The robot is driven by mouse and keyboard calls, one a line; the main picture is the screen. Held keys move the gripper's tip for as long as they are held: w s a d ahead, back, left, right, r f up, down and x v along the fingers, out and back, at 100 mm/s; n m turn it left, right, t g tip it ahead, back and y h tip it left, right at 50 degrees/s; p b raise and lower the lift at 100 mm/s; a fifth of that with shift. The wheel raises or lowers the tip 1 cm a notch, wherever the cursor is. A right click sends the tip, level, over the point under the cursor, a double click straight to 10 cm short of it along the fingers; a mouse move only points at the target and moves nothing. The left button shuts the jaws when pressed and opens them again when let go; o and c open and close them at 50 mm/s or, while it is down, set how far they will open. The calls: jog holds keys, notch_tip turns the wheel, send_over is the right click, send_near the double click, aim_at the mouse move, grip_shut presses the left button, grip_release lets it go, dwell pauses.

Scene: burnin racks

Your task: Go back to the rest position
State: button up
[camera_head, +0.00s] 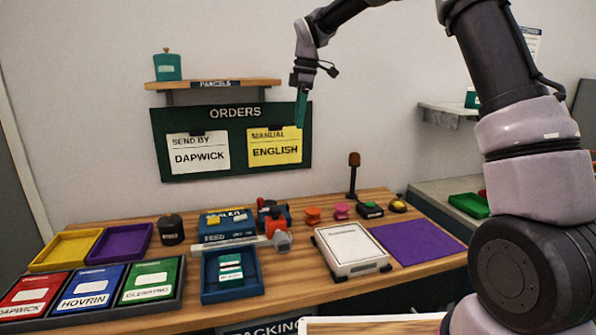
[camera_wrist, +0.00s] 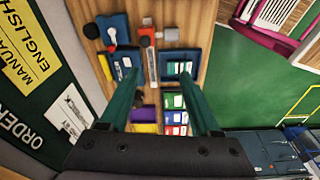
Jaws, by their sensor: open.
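My gripper (camera_head: 301,108) hangs high in front of the orders board, well above the table, with its green fingers pointing down. In the wrist view my gripper (camera_wrist: 162,88) has its two green fingers spread apart with nothing between them. The wooden table (camera_head: 295,210) lies below. My arm reaches up from the right side of the head view and bends over to the left.
The orders board (camera_head: 235,176) hangs behind the gripper, under a parcel shelf (camera_head: 255,83). The table holds a yellow tray (camera_head: 66,250), a purple tray (camera_head: 121,242), a blue tray (camera_head: 231,293), a white scale (camera_head: 351,250) and a purple mat (camera_head: 417,241). The air around the gripper is clear.

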jog(key=s+d+r+m+t, duration=0.2)
jog(key=s+d+r+m, duration=0.35)
jog(key=s+d, duration=0.25)
jog(key=s+d+r+m+t, duration=0.2)
jog(key=s+d+r+m, duration=0.2)
jog(key=s+d+m, duration=0.35)
jog(key=s+d+f+m+t, duration=0.1)
jog(key=s+d+m, duration=0.3)
jog(key=s, duration=0.3)
jog(key=s+d+f+m+t, duration=0.2)
jog(key=s+d+m, duration=0.3)
jog(key=s, duration=0.3)
jog(key=shift+s+m, duration=0.15)
jog(key=shift+m, duration=0.75)
